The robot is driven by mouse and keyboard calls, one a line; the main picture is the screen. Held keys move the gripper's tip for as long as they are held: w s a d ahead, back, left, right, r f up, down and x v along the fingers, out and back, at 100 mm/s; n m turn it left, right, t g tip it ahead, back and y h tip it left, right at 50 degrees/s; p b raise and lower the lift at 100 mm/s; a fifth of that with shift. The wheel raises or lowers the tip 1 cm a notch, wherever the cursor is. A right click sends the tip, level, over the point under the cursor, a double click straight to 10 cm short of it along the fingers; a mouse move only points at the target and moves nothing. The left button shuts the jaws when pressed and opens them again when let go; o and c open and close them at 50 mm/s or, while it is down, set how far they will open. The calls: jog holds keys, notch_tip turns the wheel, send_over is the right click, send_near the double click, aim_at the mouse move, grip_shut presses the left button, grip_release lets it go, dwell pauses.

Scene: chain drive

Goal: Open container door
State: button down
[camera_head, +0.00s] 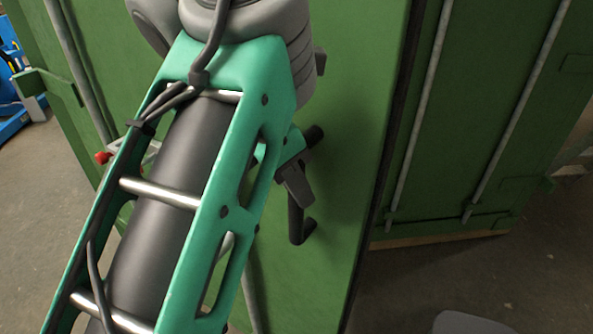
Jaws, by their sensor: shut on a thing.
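A green container door panel (350,150) fills the middle of the view, with a dark seal along its right edge. A black bent handle (298,220) sits on this panel. My gripper (296,180) is shut on the handle's upper part, and my teal arm partly hides it. The handle's lower end shows below the fingers. The handled panel reaches lower in the picture than the green panel (468,120) to its right and appears to stand forward of it. I cannot tell how far it is open.
Grey vertical lock rods (420,110) run down the right panel. A blue object (10,100) stands at the far left edge. A red-tipped part (103,158) shows beside my arm.

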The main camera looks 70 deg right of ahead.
jog(key=c, duration=1.7)
grip_release()
jog(key=shift+s+d+f, duration=0.1)
jog(key=shift+f, duration=0.25)
jog(key=o, duration=0.3)
jog(key=shift+s, duration=0.2)
jog(key=shift+o, duration=0.7)
jog(key=shift+w, duration=0.1)
jog(key=shift+r, duration=0.1)
jog(key=shift+r, duration=0.1)
jog(key=p+v, duration=0.2)
jog(key=v, duration=0.5)
jog(key=shift+r+p, duration=0.25)
jog(key=shift+p, duration=0.15)
jog(key=shift+w, duration=0.1)
